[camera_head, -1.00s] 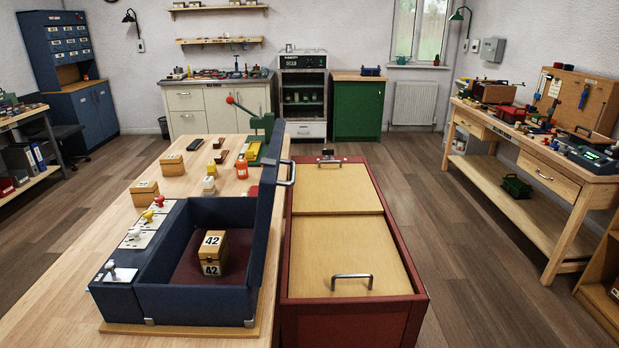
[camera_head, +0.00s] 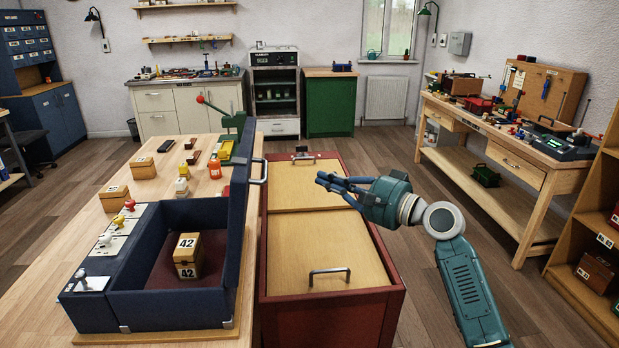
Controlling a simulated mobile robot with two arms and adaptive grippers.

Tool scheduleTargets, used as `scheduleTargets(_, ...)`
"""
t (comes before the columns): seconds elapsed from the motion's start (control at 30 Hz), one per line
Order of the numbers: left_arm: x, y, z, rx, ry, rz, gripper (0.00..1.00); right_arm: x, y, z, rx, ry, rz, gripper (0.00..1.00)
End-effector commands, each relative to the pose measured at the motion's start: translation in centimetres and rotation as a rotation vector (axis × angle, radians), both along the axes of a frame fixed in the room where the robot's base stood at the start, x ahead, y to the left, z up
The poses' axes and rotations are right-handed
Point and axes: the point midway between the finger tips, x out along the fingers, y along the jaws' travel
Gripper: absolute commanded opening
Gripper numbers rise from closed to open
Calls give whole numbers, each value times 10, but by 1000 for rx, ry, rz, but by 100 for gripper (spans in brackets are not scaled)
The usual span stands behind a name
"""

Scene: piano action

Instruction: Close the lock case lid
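The dark blue lock case (camera_head: 168,308) stands on the wooden bench. Its lid (camera_head: 243,205) stands upright, open, along the case's right side, with a metal handle (camera_head: 261,171) on its outer face. A small wooden box marked 42 (camera_head: 188,256) sits inside the case on a dark red lining. My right gripper (camera_head: 322,181) is above the red chest, to the right of the lid and apart from it. Its dark fingers point left; their gap is too small to judge. My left gripper is not in view.
The red chest (camera_head: 327,318) with tan panels and a metal handle stands against the bench's right side. Small wooden boxes, a green lever press (camera_head: 236,127) and an orange bottle (camera_head: 215,168) are behind the case. Open floor lies right of the chest.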

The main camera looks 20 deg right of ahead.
Motion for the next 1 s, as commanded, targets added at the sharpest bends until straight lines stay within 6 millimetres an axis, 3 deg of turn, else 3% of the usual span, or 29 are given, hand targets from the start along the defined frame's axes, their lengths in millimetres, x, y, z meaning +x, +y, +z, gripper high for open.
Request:
scheduleTargets(0.43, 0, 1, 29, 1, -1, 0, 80, 79, 47, 2, -4, 0, 3, 0)
scheduleTargets(0.7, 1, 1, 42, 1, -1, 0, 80, 86, 77, -2, -5, 2, 1, 0)
scheduleTargets(1.0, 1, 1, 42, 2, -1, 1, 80, 87, 80, -3, -6, 1, 1, 0)
